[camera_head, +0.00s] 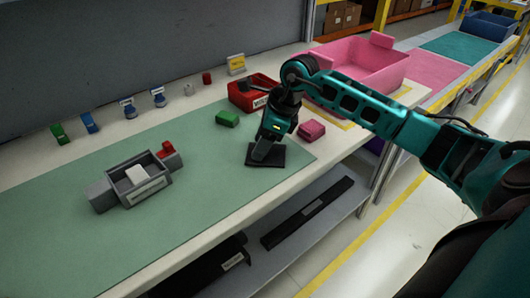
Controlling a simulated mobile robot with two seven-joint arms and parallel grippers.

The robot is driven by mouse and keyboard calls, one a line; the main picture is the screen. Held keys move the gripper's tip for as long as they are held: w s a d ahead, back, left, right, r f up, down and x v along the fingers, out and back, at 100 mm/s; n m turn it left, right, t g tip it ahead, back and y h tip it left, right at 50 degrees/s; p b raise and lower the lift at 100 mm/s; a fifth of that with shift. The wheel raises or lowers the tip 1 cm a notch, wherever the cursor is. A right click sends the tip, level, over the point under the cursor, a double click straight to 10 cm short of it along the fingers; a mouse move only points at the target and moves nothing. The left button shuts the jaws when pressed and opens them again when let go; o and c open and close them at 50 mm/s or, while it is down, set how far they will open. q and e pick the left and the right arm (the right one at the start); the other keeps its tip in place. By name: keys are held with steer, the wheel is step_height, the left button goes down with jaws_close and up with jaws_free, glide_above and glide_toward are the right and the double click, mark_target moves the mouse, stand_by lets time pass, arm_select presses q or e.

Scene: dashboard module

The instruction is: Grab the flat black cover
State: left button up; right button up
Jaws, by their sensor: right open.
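The flat black cover (277,158) lies on the right part of the green mat (70,215). My right gripper (262,154) points down at it, with its fingertips at or just above the cover's left part. Whether they touch it cannot be told from here. The right gripper is open, and its fingers hide some of the cover. My left gripper is not in view.
A green block (228,118) and a pink block (312,130) stand close by. A red bin (243,97) and a large pink bin (385,68) are behind. A grey housing (118,196) sits left on the mat. Mat between housing and cover is clear.

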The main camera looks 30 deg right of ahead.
steer(key=shift+f, duration=0.1)
steer(key=shift+c, duration=0.2)
jaws_close()
steer(key=shift+r, duration=0.2)
